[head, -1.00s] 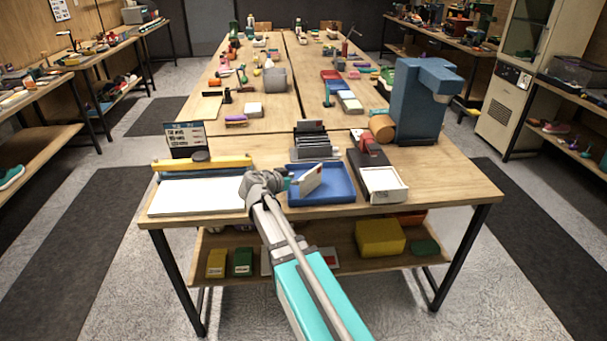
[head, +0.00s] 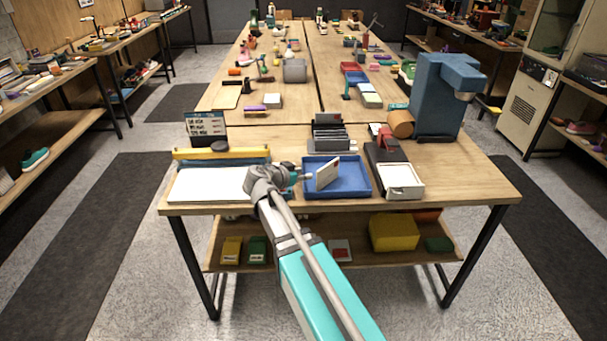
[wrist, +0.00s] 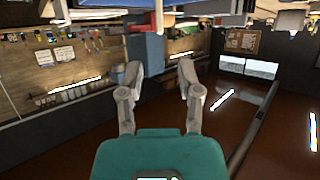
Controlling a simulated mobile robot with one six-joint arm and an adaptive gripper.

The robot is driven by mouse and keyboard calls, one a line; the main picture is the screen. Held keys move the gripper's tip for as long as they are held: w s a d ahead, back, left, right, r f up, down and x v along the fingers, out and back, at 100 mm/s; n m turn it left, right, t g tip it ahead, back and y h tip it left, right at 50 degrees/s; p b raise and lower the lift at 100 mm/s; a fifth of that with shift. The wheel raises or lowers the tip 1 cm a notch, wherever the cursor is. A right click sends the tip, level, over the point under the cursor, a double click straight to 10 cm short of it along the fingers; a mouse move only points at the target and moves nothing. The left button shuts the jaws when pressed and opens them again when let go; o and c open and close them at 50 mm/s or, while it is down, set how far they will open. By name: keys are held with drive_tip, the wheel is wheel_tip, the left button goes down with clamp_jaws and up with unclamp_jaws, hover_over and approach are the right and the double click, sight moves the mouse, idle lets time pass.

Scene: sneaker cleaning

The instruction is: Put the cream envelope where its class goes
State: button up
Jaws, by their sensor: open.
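A pale cream envelope (head: 327,174) stands tilted in the blue tray (head: 352,189) at the front of the table in the head view. My gripper (head: 298,175) is at the tray's left edge, just left of the envelope, pointing right. Its fingers are small there, and I cannot tell whether they touch the envelope. In the wrist view my gripper (wrist: 160,80) is open, with nothing visible between its fingertips. A black slotted rack (head: 330,134) holding several upright grey cards stands behind the tray. A sign (head: 206,127) stands at the back left; its text is unreadable.
A white pad (head: 208,185) with a yellow bar (head: 222,153) lies left of the tray. A red and black device with a white box (head: 402,180) sits right of the tray. A tall blue machine (head: 440,97) and an orange-brown cylinder (head: 401,124) stand behind it.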

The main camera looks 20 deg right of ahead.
drive_tip(key=shift+s, duration=0.1)
drive_tip(key=s+a+f+n+g+y, duration=0.3)
drive_tip(key=s+a+f+n+y, duration=0.1)
drive_tip(key=s, duration=0.6)
drive_tip(key=s+a+f+n+g+y, duration=0.3)
drive_tip(key=s+a+f+n+y, duration=0.1)
drive_tip(key=s+f+n+y, duration=0.3)
drive_tip(key=s+n, duration=0.1)
drive_tip(key=s, duration=0.1)
drive_tip(key=shift+s+a+f+g+y, duration=0.25)
drive_tip(key=shift+s+a+g+y, duration=0.05)
drive_tip(key=shift+s+a+y, duration=0.1)
